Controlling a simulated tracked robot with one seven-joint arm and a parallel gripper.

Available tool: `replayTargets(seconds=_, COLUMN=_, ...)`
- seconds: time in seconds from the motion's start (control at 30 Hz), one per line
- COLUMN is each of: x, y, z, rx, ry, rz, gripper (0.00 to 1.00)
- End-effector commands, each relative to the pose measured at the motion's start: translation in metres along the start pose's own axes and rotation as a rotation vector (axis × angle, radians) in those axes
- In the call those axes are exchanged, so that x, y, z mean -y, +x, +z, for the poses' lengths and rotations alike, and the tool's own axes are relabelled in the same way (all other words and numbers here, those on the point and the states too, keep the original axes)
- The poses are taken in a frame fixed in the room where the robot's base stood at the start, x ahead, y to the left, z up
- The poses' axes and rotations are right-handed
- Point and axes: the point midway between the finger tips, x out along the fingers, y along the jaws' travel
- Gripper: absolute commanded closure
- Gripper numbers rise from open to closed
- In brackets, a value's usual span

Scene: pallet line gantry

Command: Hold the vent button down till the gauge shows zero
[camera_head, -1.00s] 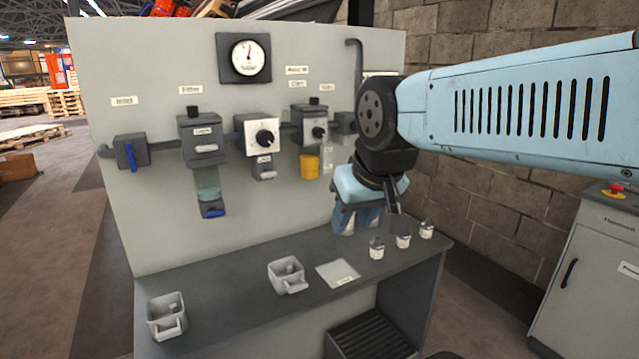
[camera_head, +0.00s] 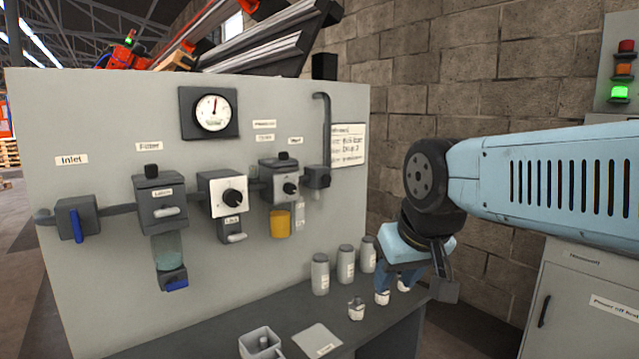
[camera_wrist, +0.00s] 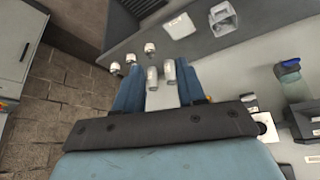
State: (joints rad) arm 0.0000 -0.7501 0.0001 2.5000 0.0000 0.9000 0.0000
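The gauge (camera_head: 213,112) is a round white dial on a dark plate, high on the grey panel (camera_head: 110,110). Its needle points nearly straight up; the numbers are too small to read. A row of pipe-joined units runs below it, with a blue lever, a filter bowl and black knobs. A small label (camera_head: 295,141), perhaps "Vent", is above the right-hand units. I cannot clearly make out the vent button. My gripper (camera_head: 393,291) points down over the bench's right end, right of and below the units. It is open and empty; the wrist view (camera_wrist: 158,85) shows its fingers apart.
Grey jars (camera_head: 320,275) stand on the bench left of my gripper, with a small bottle (camera_head: 356,309) in front. A square cup (camera_head: 262,342) and a flat plate (camera_head: 318,341) lie further left. A brick wall and a grey cabinet (camera_head: 585,305) are at right.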

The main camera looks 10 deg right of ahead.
Motion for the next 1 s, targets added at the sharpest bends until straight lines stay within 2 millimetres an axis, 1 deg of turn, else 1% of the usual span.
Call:
replayTargets(seconds=0.37, x=0.0, y=0.0, z=0.0, rx=0.0, ry=0.0, rz=0.0, gripper=0.6)
replayTargets(seconds=0.7, x=0.0, y=0.0, z=0.0, rx=0.0, ry=0.0, rz=0.0, gripper=0.92)
replayTargets(seconds=0.8, x=0.0, y=0.0, z=0.0, rx=0.0, ry=0.0, rz=0.0, gripper=1.0)
replayTargets(seconds=1.0, x=0.0, y=0.0, z=0.0, rx=0.0, ry=0.0, rz=0.0, gripper=1.0)
